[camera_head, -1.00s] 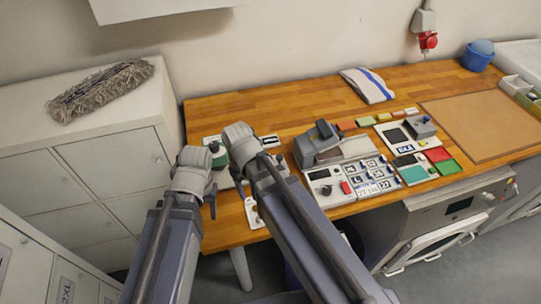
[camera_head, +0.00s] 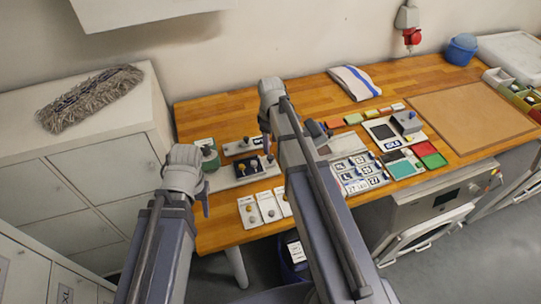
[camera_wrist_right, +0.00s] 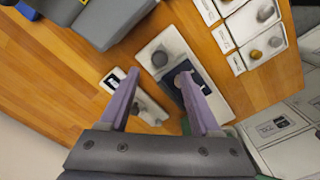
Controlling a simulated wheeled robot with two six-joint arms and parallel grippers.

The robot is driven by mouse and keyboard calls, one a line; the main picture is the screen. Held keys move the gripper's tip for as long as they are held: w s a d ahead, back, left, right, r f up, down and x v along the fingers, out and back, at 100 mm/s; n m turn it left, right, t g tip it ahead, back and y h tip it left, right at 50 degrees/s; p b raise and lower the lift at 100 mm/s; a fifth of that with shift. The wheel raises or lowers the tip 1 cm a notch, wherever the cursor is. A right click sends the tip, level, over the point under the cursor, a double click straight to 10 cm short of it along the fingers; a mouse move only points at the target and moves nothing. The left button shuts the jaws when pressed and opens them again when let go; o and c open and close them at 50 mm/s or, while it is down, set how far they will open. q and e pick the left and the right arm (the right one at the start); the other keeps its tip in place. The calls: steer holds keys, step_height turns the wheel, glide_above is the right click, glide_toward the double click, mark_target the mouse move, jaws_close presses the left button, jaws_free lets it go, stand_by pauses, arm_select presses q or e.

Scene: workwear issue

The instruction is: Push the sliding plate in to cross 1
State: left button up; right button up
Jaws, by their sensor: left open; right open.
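A light grey base board (camera_head: 222,181) lies on the left part of the wooden table. On it is a dark blue plate (camera_head: 247,168) with small knobs, likely the sliding plate; it also shows in the right wrist view (camera_wrist_right: 203,82). I cannot make out a cross marked 1. My right gripper (camera_head: 264,132) is open and empty, above the table behind and right of the board. In the right wrist view its fingers (camera_wrist_right: 158,76) hang over the board, one overlapping the dark plate. My left gripper (camera_head: 199,204) is open and empty at the board's left front. Contact is unclear.
A dark strip with a white label (camera_head: 240,147) lies behind the board, beside a green round object (camera_head: 209,158). Several white cards with knobs (camera_head: 268,206) lie in front. A panel of marked squares (camera_head: 357,172) is to the right, partly behind my right arm.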

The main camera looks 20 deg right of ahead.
mark_target(271, 157)
arm_select(q)
step_height(271, 157, down, 7)
steer(key=b, duration=0.6)
steer(key=shift+r, duration=0.1)
arm_select(e)
step_height(271, 157, down, 7)
steer(key=shift+r, duration=0.1)
jaws_close()
stand_by(0.6)
